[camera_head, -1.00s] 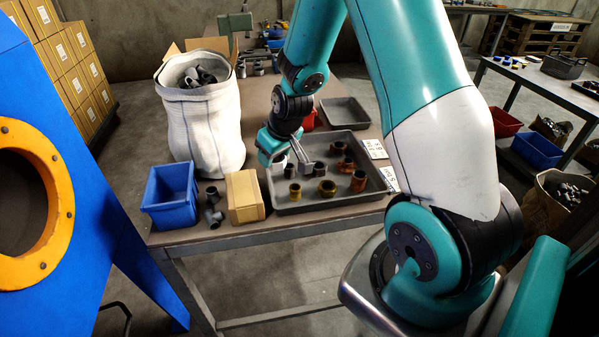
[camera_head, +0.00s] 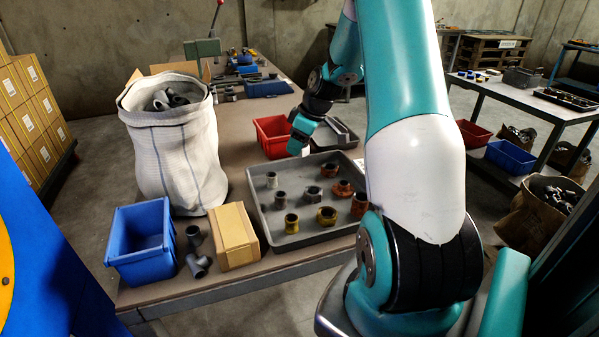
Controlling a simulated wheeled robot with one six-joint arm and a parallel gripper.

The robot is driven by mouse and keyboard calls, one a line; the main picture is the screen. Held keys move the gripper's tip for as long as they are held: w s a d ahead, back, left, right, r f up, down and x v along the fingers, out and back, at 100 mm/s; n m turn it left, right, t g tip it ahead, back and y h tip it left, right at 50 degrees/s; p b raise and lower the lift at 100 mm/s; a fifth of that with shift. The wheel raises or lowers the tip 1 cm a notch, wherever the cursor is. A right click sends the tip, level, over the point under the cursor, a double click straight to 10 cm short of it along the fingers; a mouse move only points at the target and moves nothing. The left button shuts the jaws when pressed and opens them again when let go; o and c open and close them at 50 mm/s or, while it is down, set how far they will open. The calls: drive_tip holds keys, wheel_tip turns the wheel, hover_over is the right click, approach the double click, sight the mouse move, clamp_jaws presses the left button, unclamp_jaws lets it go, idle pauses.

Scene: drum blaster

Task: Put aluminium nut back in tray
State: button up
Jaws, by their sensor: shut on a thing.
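My gripper (camera_head: 304,147) is beyond the large grey tray (camera_head: 292,240), close to its back rim and right of the red bin. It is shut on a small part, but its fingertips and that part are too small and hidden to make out. The large tray lies on the table with several ring-shaped fittings in it. These include a grey one (camera_head: 272,180) at the back left, a yellow one (camera_head: 326,216) and a rust-brown one (camera_head: 343,188). I cannot tell which piece is the aluminium nut. My arm covers the tray's right end.
A red bin (camera_head: 272,138) and a smaller dark tray (camera_head: 343,132) are behind the large tray. A cardboard box (camera_head: 235,238), blue bin (camera_head: 140,240), dark pipe fittings (camera_head: 197,262) and a full white sack (camera_head: 180,150) stand to its left. A side table (camera_head: 520,98) is at right.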

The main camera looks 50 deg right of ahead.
sight(294, 178)
wheel_tip(294, 178, down, 9)
drive_tip(key=shift+r, duration=0.15)
idle(0.4)
drive_tip(key=o, duration=0.6)
drive_tip(key=shift+o, duration=0.2)
